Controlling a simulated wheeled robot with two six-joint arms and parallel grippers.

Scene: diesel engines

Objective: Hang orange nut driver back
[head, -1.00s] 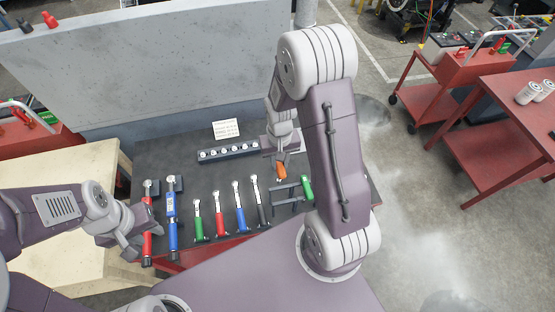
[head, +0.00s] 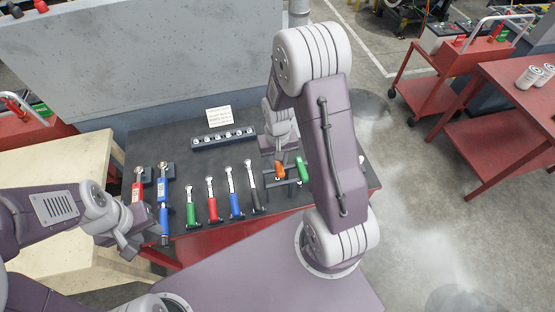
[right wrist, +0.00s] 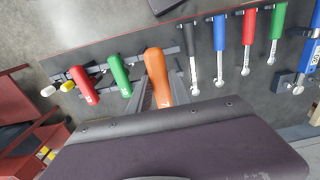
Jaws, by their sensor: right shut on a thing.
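The orange nut driver (head: 281,168) is between the fingers of my right gripper (right wrist: 157,92), which is shut on it. Its orange handle (right wrist: 158,75) shows in the right wrist view; its lower end is hidden by my gripper body. It is beside the rack (right wrist: 170,50), left of the green driver (head: 302,168) in the head view. Whether it touches the rack or sits in a slot I cannot tell. A red driver (right wrist: 84,87) stands past the green one. My left gripper (head: 140,244) is low at the left, near the table's front; its jaw gap is unclear.
Several torque wrenches with coloured handles lie in a row on the dark table (head: 330,172), left of the rack. A socket strip (head: 223,138) and a white label card (head: 220,116) lie behind. A grey wall panel (head: 150,70) stands at the back. A red cart (head: 470,60) is at the right.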

